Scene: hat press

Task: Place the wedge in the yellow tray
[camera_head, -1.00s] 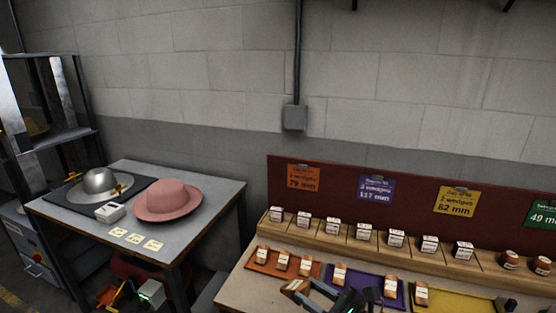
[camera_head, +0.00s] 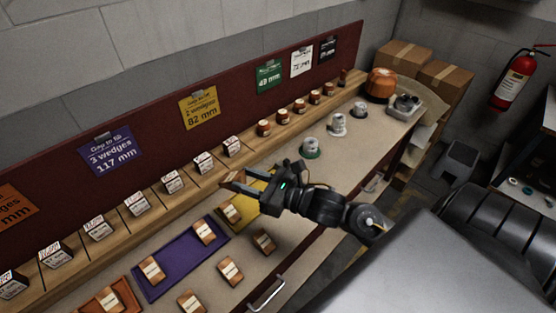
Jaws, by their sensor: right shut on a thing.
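My right gripper (camera_head: 240,182) reaches in from the right and is shut on a small wooden wedge (camera_head: 233,178). It holds the wedge near the back edge of the yellow tray (camera_head: 243,208), close to the wooden ledge. My gripper and arm hide part of the tray, so I cannot tell all that lies in it. The purple tray (camera_head: 178,258) to its left holds two labelled wedges (camera_head: 204,232). More wedges lie loose on the table in front of the trays, one of them (camera_head: 264,241) near the yellow tray. My left gripper is out of view.
A wooden ledge (camera_head: 255,150) with labelled blocks runs along the red backboard, below a yellow card (camera_head: 199,107). An orange tray (camera_head: 90,303) is at the lower left. Several small round items (camera_head: 310,147) stand on the right part of the table, beyond my arm.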

